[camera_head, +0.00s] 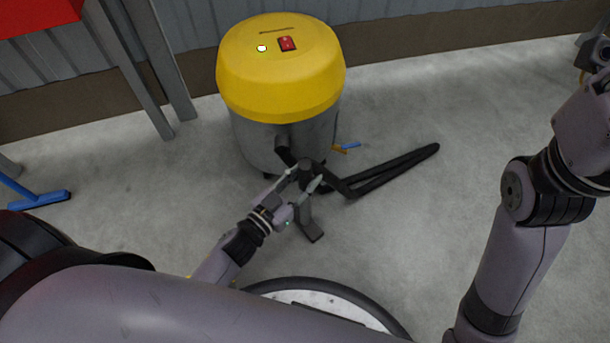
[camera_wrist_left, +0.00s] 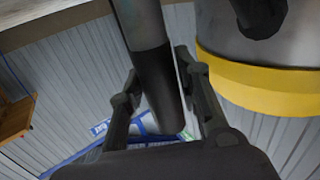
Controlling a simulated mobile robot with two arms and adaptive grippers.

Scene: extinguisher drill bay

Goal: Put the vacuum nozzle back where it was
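The vacuum (camera_head: 290,135) stands on the floor at the top middle, with a yellow lid and a grey drum. The dark vacuum nozzle (camera_head: 311,232) is in front of it, its flat foot low and its neck between my left fingers. My left gripper (camera_head: 306,178) is open around the neck, with a finger on each side. In the left wrist view the dark tube (camera_wrist_left: 158,85) runs between the spread fingers (camera_wrist_left: 160,82), with a narrow gap beside it. My right gripper (camera_head: 598,50) is partly cut off at the upper right edge, away from the vacuum.
The black hose (camera_head: 395,170) bends out on the floor to the right of the vacuum. A blue broom head (camera_head: 40,200) lies at the left. Metal posts (camera_head: 130,70) stand near the wall. Open concrete floor lies between the hose and my right arm.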

